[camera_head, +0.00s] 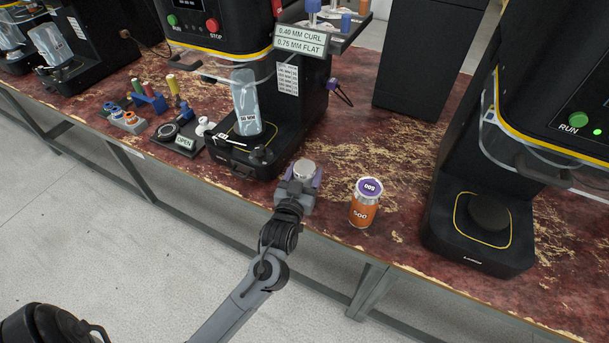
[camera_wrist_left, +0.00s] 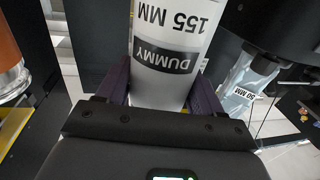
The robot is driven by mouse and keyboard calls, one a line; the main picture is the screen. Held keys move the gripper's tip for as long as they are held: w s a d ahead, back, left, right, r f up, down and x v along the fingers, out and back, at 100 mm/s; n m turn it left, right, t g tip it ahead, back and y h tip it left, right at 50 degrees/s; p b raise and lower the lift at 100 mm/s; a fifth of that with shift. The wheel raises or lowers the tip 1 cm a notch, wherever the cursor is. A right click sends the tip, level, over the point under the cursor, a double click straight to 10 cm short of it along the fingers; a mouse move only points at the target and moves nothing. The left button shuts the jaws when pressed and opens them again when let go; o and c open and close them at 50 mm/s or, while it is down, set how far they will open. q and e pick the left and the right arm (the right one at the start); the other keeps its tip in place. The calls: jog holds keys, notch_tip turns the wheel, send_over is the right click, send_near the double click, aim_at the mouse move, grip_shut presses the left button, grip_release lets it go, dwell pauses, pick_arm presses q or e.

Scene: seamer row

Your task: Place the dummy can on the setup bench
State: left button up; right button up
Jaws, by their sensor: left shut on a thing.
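The dummy can is a pale cylinder; its silver-grey top (camera_head: 303,169) shows in the head view. In the left wrist view the can (camera_wrist_left: 172,45) carries the words "DUMMY" and "155 MM", upside down in the picture. My left gripper (camera_head: 300,185) is shut on it, with a purple finger on each side. Its lower part is hidden by the gripper, so I cannot tell if it touches the bench. The setup bench (camera_head: 400,150) has a worn red top. The gripper is near its front edge, between a seamer and an orange can. My right gripper is not in view.
The orange can (camera_head: 363,212) with a purple lid marked 500 stands just right of my gripper. A seamer (camera_head: 262,150) with a "50 MM" clear sleeve (camera_head: 246,100) is at left; another seamer (camera_head: 485,220) is at right.

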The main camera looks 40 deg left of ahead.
pick_arm(q)
jog(key=o, duration=1.2)
